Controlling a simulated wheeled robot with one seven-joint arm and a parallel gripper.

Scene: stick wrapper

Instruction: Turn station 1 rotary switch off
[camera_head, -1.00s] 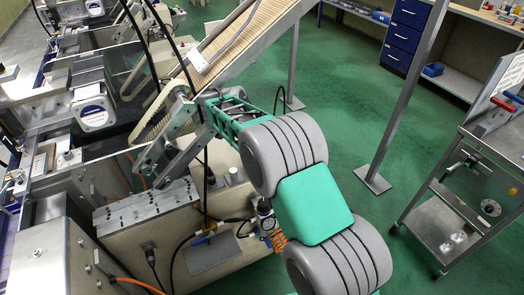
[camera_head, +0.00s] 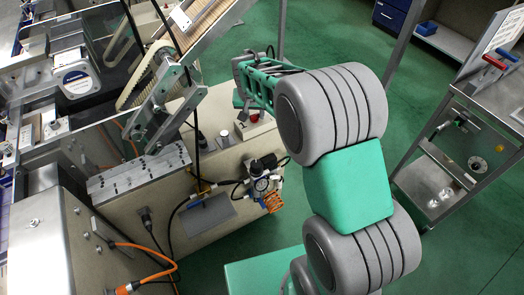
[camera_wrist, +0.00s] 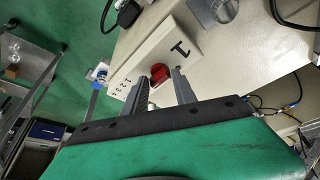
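The station 1 rotary switch is a red knob (camera_wrist: 160,73) on a pale box (camera_wrist: 150,52) marked with a large "1". In the wrist view my gripper (camera_wrist: 161,80) is open, its two fingers apart with the red knob showing between their tips. I cannot tell whether either finger touches the knob. In the head view my gripper (camera_head: 240,92) hangs over the pale box (camera_head: 260,127) on the cream machine top, and a bit of red shows below it. The knob's exact angle is hard to read.
An air regulator with a gauge (camera_head: 262,183) and dark hoses stand near the box. A metal bracket (camera_head: 165,105) and the conveyor (camera_head: 215,30) are to its left. A metal cart (camera_head: 440,170) stands at right, with green floor between.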

